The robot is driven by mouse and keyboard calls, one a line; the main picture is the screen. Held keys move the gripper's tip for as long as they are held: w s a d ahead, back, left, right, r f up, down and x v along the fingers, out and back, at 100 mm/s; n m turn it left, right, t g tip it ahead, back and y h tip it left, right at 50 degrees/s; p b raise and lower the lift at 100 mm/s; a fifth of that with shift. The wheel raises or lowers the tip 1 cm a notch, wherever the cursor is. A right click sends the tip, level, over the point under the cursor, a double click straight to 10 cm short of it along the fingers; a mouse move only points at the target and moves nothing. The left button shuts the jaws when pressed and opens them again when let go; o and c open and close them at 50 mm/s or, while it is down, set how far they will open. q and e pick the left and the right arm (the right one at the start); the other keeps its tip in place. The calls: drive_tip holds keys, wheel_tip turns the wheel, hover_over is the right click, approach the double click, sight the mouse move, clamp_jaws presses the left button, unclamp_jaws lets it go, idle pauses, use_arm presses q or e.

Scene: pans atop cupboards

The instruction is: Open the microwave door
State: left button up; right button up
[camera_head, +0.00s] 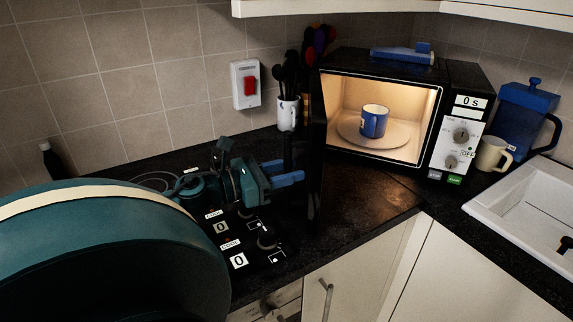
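The black microwave (382,105) stands on the counter in the back right corner. Its door (316,150) stands open, swung out toward me and seen almost edge-on. The lit inside shows a blue mug (374,121) on the turntable (352,133). My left gripper (287,174) is on the outer side of the door, its blue fingers pointing right with the tips close to it. A dark upright bar shows by the fingers. I cannot tell whether they touch or hold anything, or how far apart they are. My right gripper is not in view.
A cream mug (493,154), a blue cafetière (523,118) and a white sink (515,205) are at right. Counter before the microwave is clear.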

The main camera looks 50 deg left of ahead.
use_arm(q)
drive_tip(key=shift+s, duration=0.15)
drive_tip(key=b+v, duration=0.2)
drive_tip(key=v, duration=1.1)
drive_tip(key=shift+d, duration=0.1)
